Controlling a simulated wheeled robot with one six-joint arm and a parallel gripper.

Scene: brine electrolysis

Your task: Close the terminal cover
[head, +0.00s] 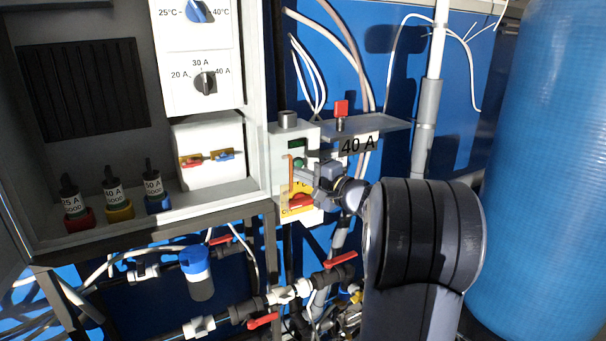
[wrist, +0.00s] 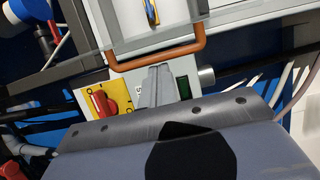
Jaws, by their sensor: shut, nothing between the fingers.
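An orange bar handle (head: 291,172) stands upright at the right side of the cabinet's terminal bay. In the wrist view the orange handle (wrist: 160,61) shows as a U along a grey frame edge. The cover itself is hard to make out; I cannot tell its exact angle. A white terminal block (head: 210,145) with a red and a blue terminal sits in the bay. My gripper (head: 308,170) is shut and empty, just right of the handle. In the wrist view its fingertips (wrist: 155,70) point at the handle, very close; contact cannot be told.
Behind my gripper is a switch box with a yellow plate and red rotary switch (head: 298,201). A grey shelf (head: 385,126) with a red-topped plug juts out above. Labelled plugs (head: 113,195) stand left. Pipes with red valves (head: 340,259) run below; a blue tank (head: 545,170) is right.

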